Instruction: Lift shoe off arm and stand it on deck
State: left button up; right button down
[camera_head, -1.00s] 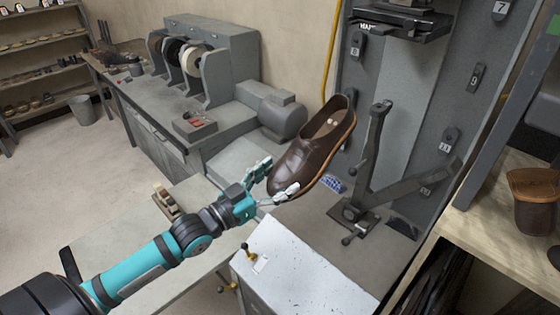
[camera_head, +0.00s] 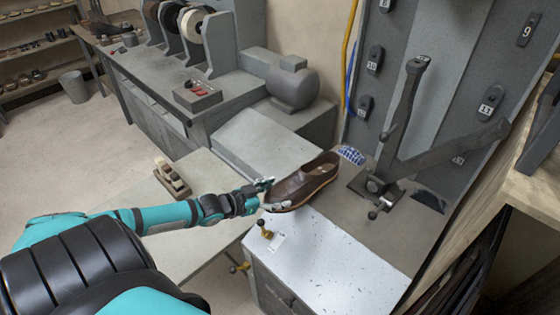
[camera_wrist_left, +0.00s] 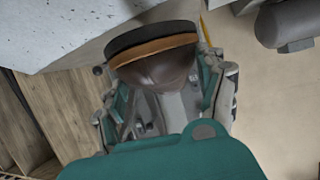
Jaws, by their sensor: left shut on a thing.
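The brown leather shoe (camera_head: 305,182) is in my left gripper (camera_head: 266,197), which is shut on its toe end. The shoe is roughly level, sole down, over or at the back edge of the pale speckled deck (camera_head: 335,262); I cannot tell whether it touches. In the left wrist view the shoe (camera_wrist_left: 158,62) sits between the fingers of the gripper (camera_wrist_left: 160,85), its dark sole toward the deck (camera_wrist_left: 75,32). The dark metal arm (camera_head: 402,110) of the stitcher stands to the right, apart from the shoe. My right gripper is not in view.
A grey motor (camera_head: 292,86) and a bench with wheels stand behind. A wooden plane-like tool (camera_head: 172,178) lies on the left table. The front of the deck is clear.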

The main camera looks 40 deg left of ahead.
aim_at(301, 179)
pick_arm(q)
jog(key=b+x, duration=0.3)
jog(key=a+r+b+x, duration=0.1)
jog(key=b+x, duration=0.1)
jog(key=x, duration=0.1)
jog(key=w+b+x, duration=0.1)
jog(key=b+x, duration=0.2)
jog(key=shift+w+a+r+b, duration=0.1)
jog(key=shift+w+a+b, duration=0.15)
jog(key=shift+w+b, duration=0.05)
jog(key=shift+w+d+b, duration=0.1)
jog(key=shift+w+b, duration=0.3)
jog(key=shift+w, duration=0.55)
jog(key=shift+w+f+b, duration=0.15)
jog(key=shift+f+b, duration=0.5)
jog(key=shift+b, duration=0.35)
jog(key=shift+w+f+b, duration=0.25)
jog(key=shift+f+b, duration=0.3)
jog(key=shift+b, duration=0.4)
jog(key=shift+d, duration=0.1)
